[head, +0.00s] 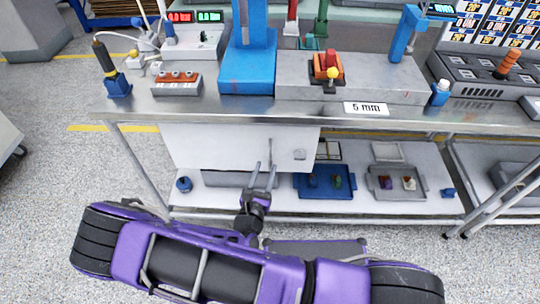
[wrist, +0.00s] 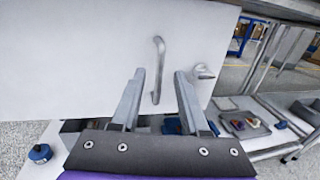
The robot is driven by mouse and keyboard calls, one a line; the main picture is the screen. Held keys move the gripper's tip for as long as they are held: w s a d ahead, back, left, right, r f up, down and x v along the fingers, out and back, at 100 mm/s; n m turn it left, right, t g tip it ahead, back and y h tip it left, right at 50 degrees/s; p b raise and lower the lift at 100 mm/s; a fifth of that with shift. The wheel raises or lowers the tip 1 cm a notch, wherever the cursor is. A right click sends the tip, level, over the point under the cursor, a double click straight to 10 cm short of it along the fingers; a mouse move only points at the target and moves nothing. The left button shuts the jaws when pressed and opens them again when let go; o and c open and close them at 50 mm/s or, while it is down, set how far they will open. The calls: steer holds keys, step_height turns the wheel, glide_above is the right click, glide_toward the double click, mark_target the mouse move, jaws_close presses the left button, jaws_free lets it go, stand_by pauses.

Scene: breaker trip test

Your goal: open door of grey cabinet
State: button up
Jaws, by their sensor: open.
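The grey cabinet (head: 215,146) hangs under the workbench top, and its pale front looks shut. It fills the upper left of the wrist view (wrist: 75,55). A vertical metal bar handle (wrist: 160,48) stands on the door near its right side. A small round metal knob or lock (wrist: 203,71) sits to the right of the handle; it also shows in the head view (head: 299,154). My gripper (head: 262,168) is open and empty in front of the door. In the wrist view its fingertips (wrist: 159,73) lie on either side of the handle's line, without visible contact.
The workbench top (head: 230,108) overhangs the cabinet. A lower shelf (head: 235,205) below carries a blue tray (head: 323,194), a grey tray (head: 377,191) and a blue round item (head: 184,184). Table legs (head: 138,165) stand at the left. The floor (head: 60,180) at the left is clear.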

mark_target(270, 156)
steer(key=x, duration=0.6)
steer(key=shift+w+d, duration=0.1)
steer(key=shift+w, duration=0.1)
steer(key=shift+c, duration=0.2)
jaws_close()
stand_by(1.0)
